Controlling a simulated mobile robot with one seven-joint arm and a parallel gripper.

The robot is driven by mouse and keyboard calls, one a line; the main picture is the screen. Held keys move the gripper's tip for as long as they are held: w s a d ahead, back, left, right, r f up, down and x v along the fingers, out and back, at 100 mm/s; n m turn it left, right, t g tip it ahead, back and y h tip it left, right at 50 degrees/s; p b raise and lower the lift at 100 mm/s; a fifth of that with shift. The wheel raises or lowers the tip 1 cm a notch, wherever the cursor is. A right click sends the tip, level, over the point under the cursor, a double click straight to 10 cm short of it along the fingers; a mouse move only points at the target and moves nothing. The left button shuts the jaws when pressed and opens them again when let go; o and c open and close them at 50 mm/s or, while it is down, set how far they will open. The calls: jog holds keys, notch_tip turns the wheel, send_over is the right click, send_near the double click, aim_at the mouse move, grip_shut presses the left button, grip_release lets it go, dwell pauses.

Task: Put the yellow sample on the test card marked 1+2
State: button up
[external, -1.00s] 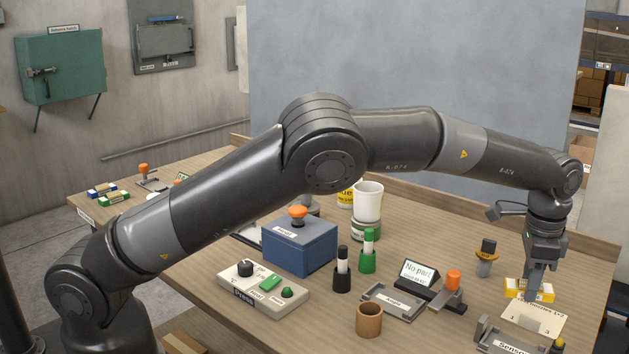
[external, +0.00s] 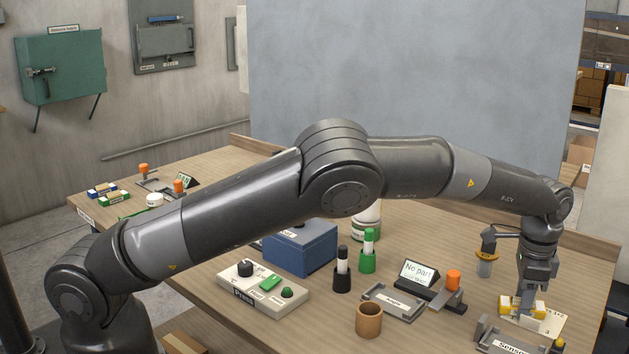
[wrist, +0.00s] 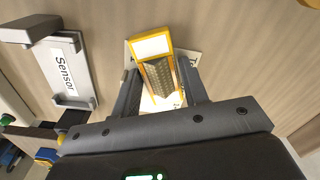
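The white test card marked 1+2 (external: 548,324) lies on the table below the sample. The sample is over the card's far left part; the frames do not show clearly whether it touches. In the wrist view the sample covers most of the card (wrist: 192,59).
A grey fixture labelled Sensor (external: 495,340) stands just in front of the card; it shows at left in the wrist view (wrist: 58,68). An orange-banded grey part (external: 485,262) stands behind. A "No part" display (external: 418,272) and an orange-knobbed clamp (external: 453,281) are left.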

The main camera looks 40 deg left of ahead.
jog(key=shift+o, duration=0.4)
notch_tip(320, 180, up, 12)
jog(key=w+a+r+n+h, duration=0.1)
jog(key=a+r+n, duration=0.1)
jog(key=a+r, duration=0.45)
jog(key=w+a+r+n, duration=0.15)
jog(key=a+r, duration=0.25)
jog(key=a, duration=0.5)
jog(key=s+a+r+n+t+h, duration=0.1)
jog(key=s+a+r+n, duration=0.2)
jog(key=a, duration=0.5)
jog(key=s+a+r+n+t, duration=0.1)
jog(key=s+a+r, duration=0.3)
jog(key=a, duration=0.4)
jog(key=s+a+n+t, duration=0.2)
jog(key=s+a+n, duration=0.1)
jog(key=s+a, duration=1.1)
jog(key=s+a+f+n+y, duration=0.1)
jog(key=s+a+f, duration=0.1)
jog(key=s, duration=0.5)
jog(key=s+a+f+n+t+y, duration=0.1)
jog(key=s+a+f+n, duration=0.1)
jog(key=s+f, duration=0.2)
jog(key=s, duration=0.2)
jog(key=shift+s+a+t, duration=0.25)
jog(key=shift+s+t, duration=0.05)
jog(key=shift+s, duration=0.1)
